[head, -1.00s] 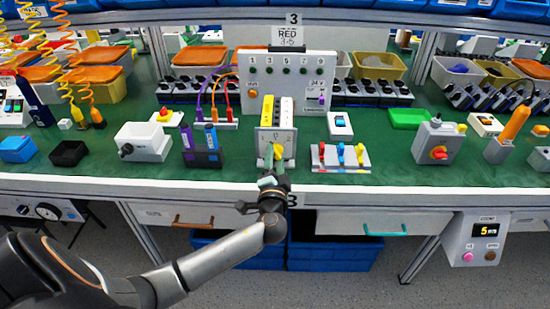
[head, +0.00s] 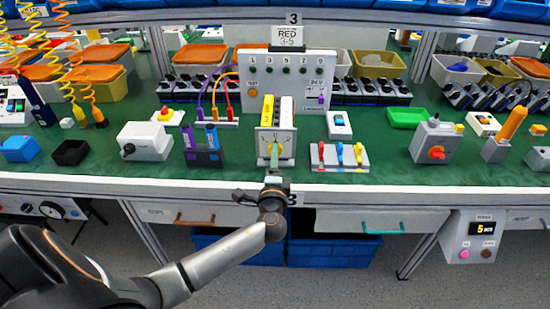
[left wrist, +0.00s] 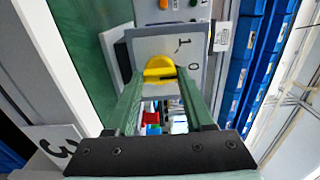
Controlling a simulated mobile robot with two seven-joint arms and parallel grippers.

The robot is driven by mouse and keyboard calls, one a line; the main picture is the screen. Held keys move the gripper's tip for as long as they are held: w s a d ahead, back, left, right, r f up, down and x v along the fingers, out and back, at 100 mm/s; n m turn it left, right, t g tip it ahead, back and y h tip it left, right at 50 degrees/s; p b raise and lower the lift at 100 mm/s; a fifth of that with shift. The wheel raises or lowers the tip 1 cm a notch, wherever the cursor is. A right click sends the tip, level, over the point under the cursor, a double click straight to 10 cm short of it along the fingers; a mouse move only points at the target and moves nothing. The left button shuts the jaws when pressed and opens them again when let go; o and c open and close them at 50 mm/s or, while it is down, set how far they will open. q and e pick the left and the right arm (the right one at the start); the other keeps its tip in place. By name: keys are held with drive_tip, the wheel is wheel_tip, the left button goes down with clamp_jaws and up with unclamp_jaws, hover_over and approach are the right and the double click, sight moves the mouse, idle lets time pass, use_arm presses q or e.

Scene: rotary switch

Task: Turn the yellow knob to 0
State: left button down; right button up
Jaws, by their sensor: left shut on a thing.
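The yellow knob (left wrist: 160,68) sits on the white face of a rotary switch box (head: 288,139) at the front middle of the bench. The left wrist view shows the marks 1 and 0 on the plate (left wrist: 172,44), both to the right of the knob's middle. My left gripper (head: 274,157) is in front of the switch, and its two fingers (left wrist: 165,80) are shut on the knob from either side. In the head view the fingers hide most of the knob. I cannot read exactly which mark it points to. My right gripper is not in view.
A tall panel (head: 287,78) with lamps stands behind the switch. The bench's white front edge (head: 400,192) runs below, and green bench top lies between the items.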

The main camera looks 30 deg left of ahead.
use_arm(q)
drive_tip(key=shift+c, duration=1.4)
unclamp_jaws()
drive_tip(key=v, duration=1.2)
drive_tip(key=shift+s+d+b, duration=0.15)
drive_tip(key=shift+s+b, duration=0.1)
drive_tip(key=shift+b, duration=0.1)
drive_tip(key=shift+f, duration=0.1)
